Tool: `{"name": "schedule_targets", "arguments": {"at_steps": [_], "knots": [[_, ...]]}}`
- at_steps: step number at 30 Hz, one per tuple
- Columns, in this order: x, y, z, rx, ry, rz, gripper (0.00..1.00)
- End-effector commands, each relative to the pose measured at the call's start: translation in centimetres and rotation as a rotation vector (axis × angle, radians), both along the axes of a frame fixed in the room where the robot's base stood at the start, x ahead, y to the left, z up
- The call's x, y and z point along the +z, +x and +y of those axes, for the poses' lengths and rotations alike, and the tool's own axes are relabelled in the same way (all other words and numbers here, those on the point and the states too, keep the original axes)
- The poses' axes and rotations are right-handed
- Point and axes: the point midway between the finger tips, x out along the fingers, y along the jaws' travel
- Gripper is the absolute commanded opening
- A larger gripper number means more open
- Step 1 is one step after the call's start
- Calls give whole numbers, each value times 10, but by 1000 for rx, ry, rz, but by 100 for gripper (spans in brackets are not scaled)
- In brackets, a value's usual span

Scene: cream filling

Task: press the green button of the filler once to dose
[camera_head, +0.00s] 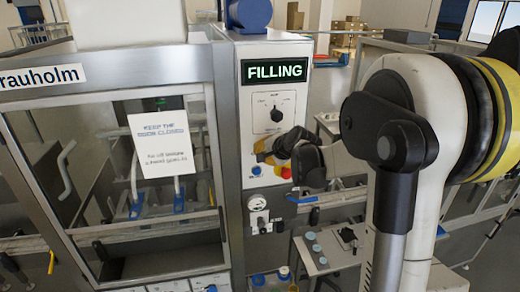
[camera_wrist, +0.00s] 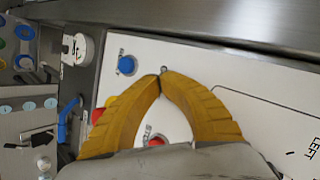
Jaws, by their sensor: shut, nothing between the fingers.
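The filler's white control panel (camera_head: 272,115) stands under the FILLING sign (camera_head: 275,70). My gripper (camera_head: 260,150) is in front of it, its yellow fingers shut and empty. In the wrist view the two fingertips (camera_wrist: 163,76) meet over the white panel (camera_wrist: 215,85), close to it; I cannot tell whether they touch. The green button is not visible in either view; my fingers may cover it. A blue button (camera_wrist: 126,65) shows left of the fingertips, and in the head view (camera_head: 256,170) it is below them.
A red button (camera_head: 286,172) sits on the panel beside my gripper, below a black rotary knob (camera_head: 276,115). A white fitting (camera_head: 258,203) sits lower down. The glazed door (camera_head: 150,170) with a paper notice (camera_head: 160,142) is to the left.

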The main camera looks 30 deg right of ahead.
Motion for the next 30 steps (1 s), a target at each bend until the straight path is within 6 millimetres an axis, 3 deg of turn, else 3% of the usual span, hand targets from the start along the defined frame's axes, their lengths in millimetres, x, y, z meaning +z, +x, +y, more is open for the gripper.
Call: {"name": "schedule_targets", "arguments": {"at_steps": [26,30], "knots": [[0,-20,5,0,0,0,0],[0,-30,8,0,0,0,0]]}}
